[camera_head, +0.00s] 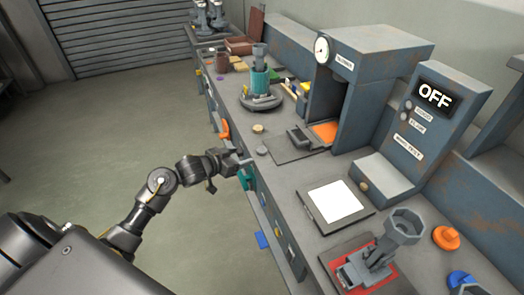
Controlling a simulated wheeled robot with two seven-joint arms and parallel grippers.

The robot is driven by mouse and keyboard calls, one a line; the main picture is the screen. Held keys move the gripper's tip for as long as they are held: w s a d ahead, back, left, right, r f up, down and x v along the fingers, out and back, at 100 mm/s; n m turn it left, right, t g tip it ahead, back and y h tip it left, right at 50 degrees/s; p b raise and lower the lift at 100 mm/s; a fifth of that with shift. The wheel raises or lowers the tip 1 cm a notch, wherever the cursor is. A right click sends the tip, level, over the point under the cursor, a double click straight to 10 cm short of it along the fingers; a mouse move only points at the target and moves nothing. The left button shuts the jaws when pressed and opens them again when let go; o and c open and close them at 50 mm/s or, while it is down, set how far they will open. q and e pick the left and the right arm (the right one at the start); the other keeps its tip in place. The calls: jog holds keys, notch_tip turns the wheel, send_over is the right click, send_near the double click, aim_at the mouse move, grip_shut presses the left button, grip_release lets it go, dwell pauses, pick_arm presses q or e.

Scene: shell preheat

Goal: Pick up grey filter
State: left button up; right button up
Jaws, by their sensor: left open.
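A small grey disc (262,150), the likeliest grey filter, lies flat on the grey workbench (288,187) near its front edge. A tan disc (258,128) lies just behind it. My left gripper (243,161) is open at the bench's front edge, to the left of the grey disc and a little apart from it. Its jaws look empty, though they are small in this view. My right gripper is not in view.
A dark plate with a grey block (299,137) lies before an open housing with a gauge (322,50). A white-topped plate (336,201) and a grey fixture on a red base (384,267) stand nearer. A teal-bodied device (260,80) stands farther back.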

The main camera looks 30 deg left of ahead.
aim_at(261, 150)
pick_arm(q)
jog(key=x, duration=1)
jog(key=shift+w+f, duration=0.3)
jog(key=shift+f, duration=0.05)
jog(key=c, duration=1.1)
jog(key=shift+o, duration=0.2)
jog(key=shift+r, duration=0.1)
jog(key=shift+r, duration=0.55)
jog(key=s+a+r, duration=0.7)
jog(key=s+r, duration=0.4)
jog(key=s, duration=0.1)
jog(key=shift+r, duration=0.4)
